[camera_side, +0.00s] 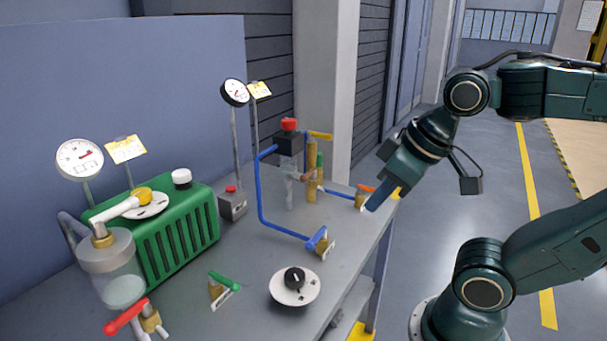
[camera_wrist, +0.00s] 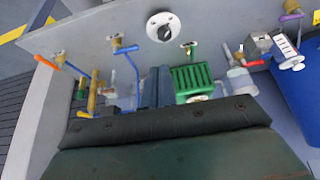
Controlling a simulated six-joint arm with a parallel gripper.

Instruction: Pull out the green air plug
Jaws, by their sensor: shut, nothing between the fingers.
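A slim green piece, which looks like the green air plug (camera_side: 320,160), stands upright at the top of a brass fitting (camera_side: 312,188) toward the back of the bench. In the wrist view a small green piece (camera_wrist: 81,87) shows beside brass pipework at the left; I take it for the same plug. My gripper (camera_side: 374,204) is shut and empty. In the side view it points down and left, to the right of the plug and apart from it, by the bench's right edge. In the wrist view its fingers (camera_wrist: 157,80) are together.
An orange-handled valve (camera_side: 364,190) is close beside my gripper. A blue pipe (camera_side: 262,190) with a blue-handled valve (camera_side: 318,240) rises left of the plug. A red-capped block (camera_side: 288,140) stands beside it. A green ribbed box (camera_side: 175,235) and a black-knobbed dial (camera_side: 294,285) are farther left and in front.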

